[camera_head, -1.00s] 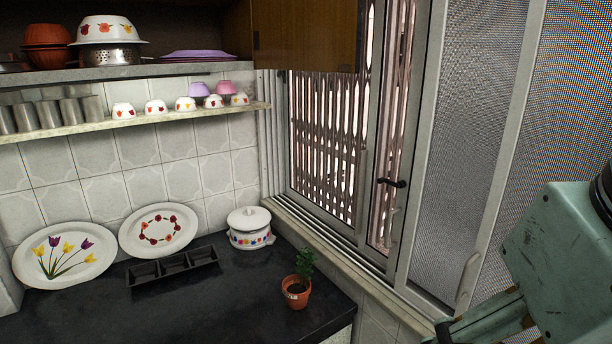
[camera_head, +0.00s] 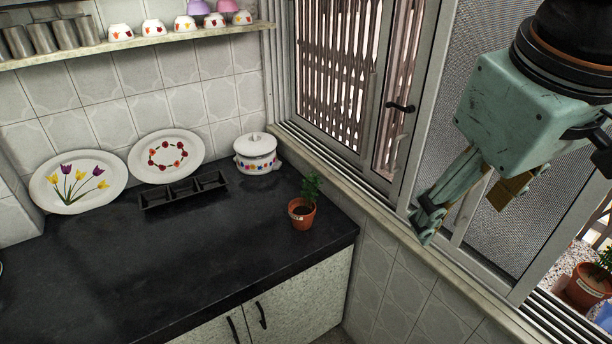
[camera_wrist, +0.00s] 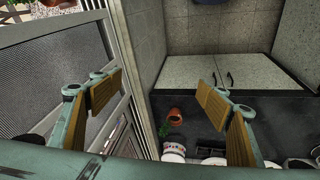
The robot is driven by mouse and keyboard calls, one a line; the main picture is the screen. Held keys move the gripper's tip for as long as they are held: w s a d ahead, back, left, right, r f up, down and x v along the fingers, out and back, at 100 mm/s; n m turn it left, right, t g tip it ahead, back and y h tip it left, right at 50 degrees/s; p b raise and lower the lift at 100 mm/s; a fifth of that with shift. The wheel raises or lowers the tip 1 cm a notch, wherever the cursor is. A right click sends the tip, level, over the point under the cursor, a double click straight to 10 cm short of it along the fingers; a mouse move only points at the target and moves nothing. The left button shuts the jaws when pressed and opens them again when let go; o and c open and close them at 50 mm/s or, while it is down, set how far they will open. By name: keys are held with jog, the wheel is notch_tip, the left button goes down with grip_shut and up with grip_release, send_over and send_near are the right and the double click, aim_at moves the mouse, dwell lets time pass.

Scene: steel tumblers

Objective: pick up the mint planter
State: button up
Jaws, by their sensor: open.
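A small terracotta pot with a leafy green plant (camera_head: 302,212), which fits the mint planter, stands upright on the black counter near its right corner. In the wrist view its pot (camera_wrist: 174,114) shows between my fingers but farther off, with the leaves pointing down the picture. My gripper (camera_head: 468,208) is open and empty, in the air in front of the window, to the right of the planter and apart from it. In the wrist view my two wood-coloured finger pads (camera_wrist: 160,95) are spread wide.
A lidded white pot (camera_head: 256,155), a black three-part tray (camera_head: 184,190) and two flowered plates stand behind the planter. The window frame (camera_head: 400,190) runs along the right. Another potted plant (camera_head: 585,288) is at lower right. The front counter is clear.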

jog(key=w+a+f+n+h, duration=0.1)
jog(key=w+a+f+n, duration=0.25)
jog(key=w, duration=0.55)
jog(key=w+a+f+n, duration=0.2)
jog(key=w+n, duration=0.3)
jog(key=w, duration=0.3)
jog(key=w+a+f+n+h, duration=0.1)
jog(key=w+a+f+n, duration=0.2)
jog(key=w, duration=0.6)
jog(key=w+a+f+n+p, duration=0.1)
jog(key=w+a+f+n, duration=0.6)
jog(key=f, duration=0.4)
jog(key=w+a+f+n, duration=0.6)
jog(key=w+a+f, duration=0.4)
jog(key=a+f, duration=0.1)
jog(key=shift+w+a+f+n+p, duration=0.15)
jog(key=shift+a+f+n+p, duration=0.15)
jog(key=shift+a+n+p, duration=0.05)
jog(key=b, duration=0.2)
send_over(303, 210)
jog(key=s, duration=0.2)
jog(key=shift+a+f, duration=0.25)
jog(key=shift+f, duration=1.75)
jog(key=shift+a+f, duration=0.2)
jog(key=shift+f, duration=1.75)
jog(key=shift+f, duration=0.1)
jog(key=shift+b+x, duration=0.35)
jog(key=shift+x, duration=2.2)
